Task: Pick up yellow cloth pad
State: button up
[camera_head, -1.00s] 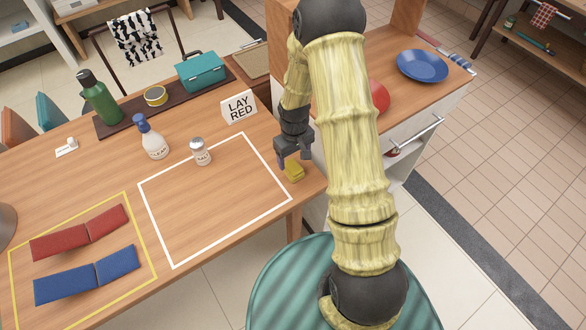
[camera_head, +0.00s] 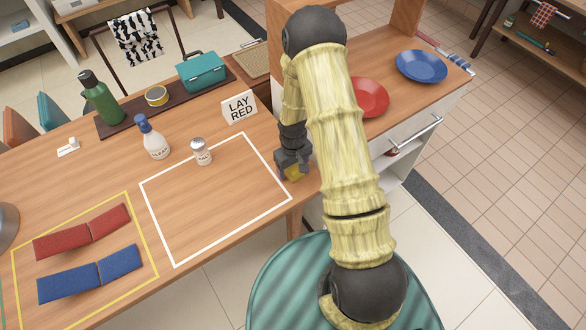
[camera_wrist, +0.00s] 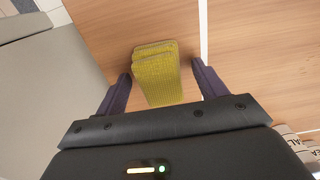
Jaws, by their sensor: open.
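The yellow cloth pad (camera_wrist: 157,75) lies on the wooden table, between the two dark fingers of my gripper (camera_wrist: 157,82) in the wrist view. A gap shows on both sides of the pad there, so the fingers are apart from it. In the head view the pad (camera_head: 295,173) is mostly hidden by my gripper (camera_head: 292,168), near the table's right edge, just right of the white outlined rectangle. My gripper is open and holds nothing.
A salt shaker (camera_head: 201,151), a spray bottle (camera_head: 152,138) and a "LAY RED" sign (camera_head: 239,107) stand left of my gripper. A red plate (camera_head: 369,98) and a blue plate (camera_head: 422,66) are on the counter to the right.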

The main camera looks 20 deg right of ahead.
aim_at(293, 166)
jog(key=c, duration=1.1)
jog(key=shift+r, duration=0.1)
jog(key=shift+c, duration=0.2)
notch_tip(293, 166, up, 10)
jog(key=shift+f+b, duration=0.1)
jog(key=shift+b, duration=0.4)
jog(key=o, duration=0.4)
jog(key=shift+c, duration=1.1)
jog(key=shift+f, duration=0.1)
